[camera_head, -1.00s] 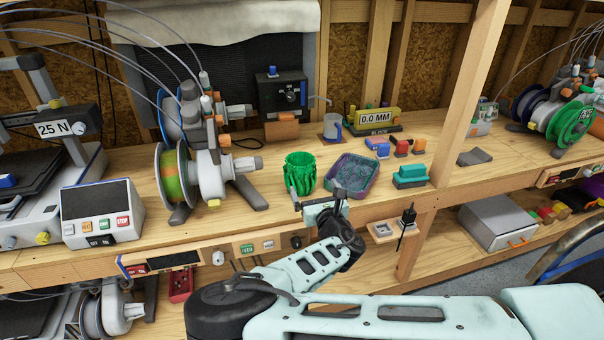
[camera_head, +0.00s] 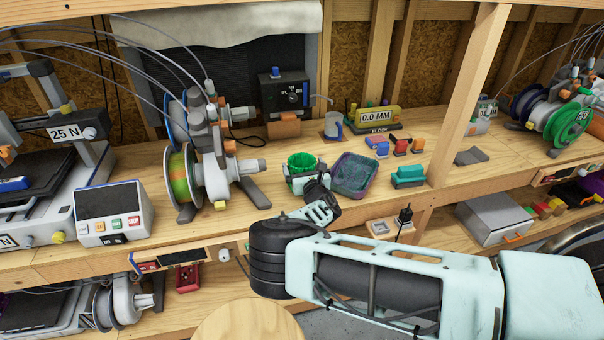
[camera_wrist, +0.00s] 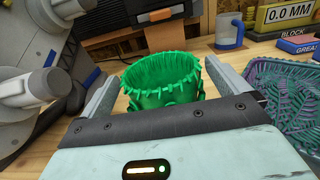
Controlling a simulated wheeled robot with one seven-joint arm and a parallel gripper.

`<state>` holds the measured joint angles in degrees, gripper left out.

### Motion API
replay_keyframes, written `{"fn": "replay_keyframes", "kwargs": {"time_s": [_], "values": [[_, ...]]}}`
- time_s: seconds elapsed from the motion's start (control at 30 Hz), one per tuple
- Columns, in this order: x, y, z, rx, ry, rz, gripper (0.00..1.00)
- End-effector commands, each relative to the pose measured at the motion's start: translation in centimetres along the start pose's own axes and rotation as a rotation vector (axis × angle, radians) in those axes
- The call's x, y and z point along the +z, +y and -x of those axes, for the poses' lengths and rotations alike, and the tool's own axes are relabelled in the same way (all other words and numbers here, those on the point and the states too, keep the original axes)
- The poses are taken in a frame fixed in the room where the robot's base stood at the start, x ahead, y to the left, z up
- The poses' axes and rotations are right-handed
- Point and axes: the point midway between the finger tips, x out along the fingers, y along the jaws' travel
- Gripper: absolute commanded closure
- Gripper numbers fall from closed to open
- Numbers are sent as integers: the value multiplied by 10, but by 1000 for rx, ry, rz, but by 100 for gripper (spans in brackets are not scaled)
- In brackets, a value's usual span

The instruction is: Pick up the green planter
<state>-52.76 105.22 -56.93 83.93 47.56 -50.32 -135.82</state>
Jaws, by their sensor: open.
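The green planter (camera_head: 301,161) stands upright on the wooden bench, a ribbed round cup with an open top. In the wrist view the planter (camera_wrist: 162,82) sits between the two grey fingers of my gripper (camera_wrist: 160,95), its lower part hidden by the gripper body. My gripper (camera_head: 306,178) is open, with a finger on each side of the planter. I cannot tell whether either finger touches it. In the head view my wrist hides the planter's lower front.
A purple and teal tray (camera_head: 355,174) stands close to the planter's right. A teal block (camera_head: 408,176) lies farther right. A spool holder (camera_head: 182,178) stands to the left. A grey mug (camera_head: 332,125) and a 0.0 MM block (camera_head: 374,117) are behind. A wooden post (camera_head: 467,95) rises at right.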

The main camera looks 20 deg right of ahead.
Motion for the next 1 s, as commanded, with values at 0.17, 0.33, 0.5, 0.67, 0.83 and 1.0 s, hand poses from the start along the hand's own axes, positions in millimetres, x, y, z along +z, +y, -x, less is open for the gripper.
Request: {"fn": "replay_keyframes", "kwargs": {"time_s": [0.17,0.33,0.5,0.67,0.83,1.0], "values": [[1,0,-19,0,1,-1,0],[0,0,-24,0,1,-1,0],[-1,0,-24,0,1,0,0],[0,0,-24,0,1,0,39],[0,0,-24,0,1,-1,59],[2,1,-24,0,0,0,59]]}}
